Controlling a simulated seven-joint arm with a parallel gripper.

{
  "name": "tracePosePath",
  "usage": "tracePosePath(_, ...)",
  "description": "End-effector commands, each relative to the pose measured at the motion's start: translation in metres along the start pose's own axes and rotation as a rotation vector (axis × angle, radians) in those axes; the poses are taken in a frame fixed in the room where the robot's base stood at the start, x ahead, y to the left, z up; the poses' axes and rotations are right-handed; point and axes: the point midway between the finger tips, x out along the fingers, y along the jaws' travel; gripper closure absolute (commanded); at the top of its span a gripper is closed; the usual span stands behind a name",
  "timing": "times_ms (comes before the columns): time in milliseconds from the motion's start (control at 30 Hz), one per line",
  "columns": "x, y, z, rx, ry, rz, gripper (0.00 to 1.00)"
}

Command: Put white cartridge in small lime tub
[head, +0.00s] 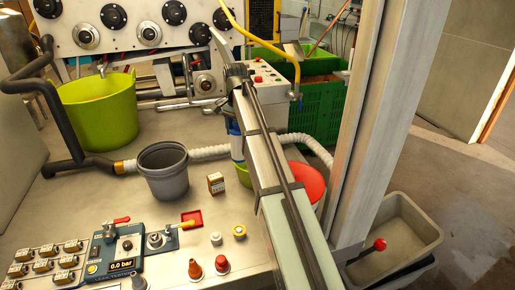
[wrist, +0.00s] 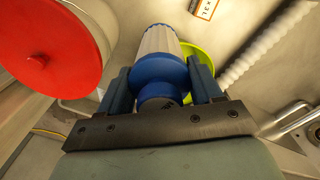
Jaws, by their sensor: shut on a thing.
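My gripper (wrist: 160,84) is shut on the white cartridge (wrist: 158,42), with its fingers either side of the blue end. The cartridge has a ribbed white body that points away from my gripper. In the head view a bit of the blue and white cartridge (head: 233,122) shows at the left edge of my arm, which hides my fingers. The small lime tub (head: 243,176) stands on the bench, mostly hidden behind my arm. In the wrist view its lime rim (wrist: 207,54) shows behind and right of the cartridge. Whether the cartridge is over the opening is unclear.
A grey bucket (head: 165,183) and a small box (head: 216,183) stand left of the small tub. A red-lidded container (head: 308,184) is right of it, close in the wrist view. A white hose (head: 208,152) runs behind. A large lime tub (head: 97,115) stands far left.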

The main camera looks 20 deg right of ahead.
Motion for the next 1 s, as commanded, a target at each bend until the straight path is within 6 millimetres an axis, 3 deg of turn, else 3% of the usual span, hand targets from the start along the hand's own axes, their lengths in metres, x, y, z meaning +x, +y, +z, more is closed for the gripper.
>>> tracePosePath(33, -0.003, -0.009, -0.025, -0.006, 0.000, 0.000, 0.93)
tracePosePath(200, -0.001, -0.019, -0.087, -0.039, 0.000, 0.000, 0.93)
tracePosePath(533, 0.003, -0.024, -0.164, -0.083, 0.000, 0.000, 0.93)
tracePosePath(1000, 0.093, -0.021, -0.158, -0.085, 0.000, 0.000, 0.93)
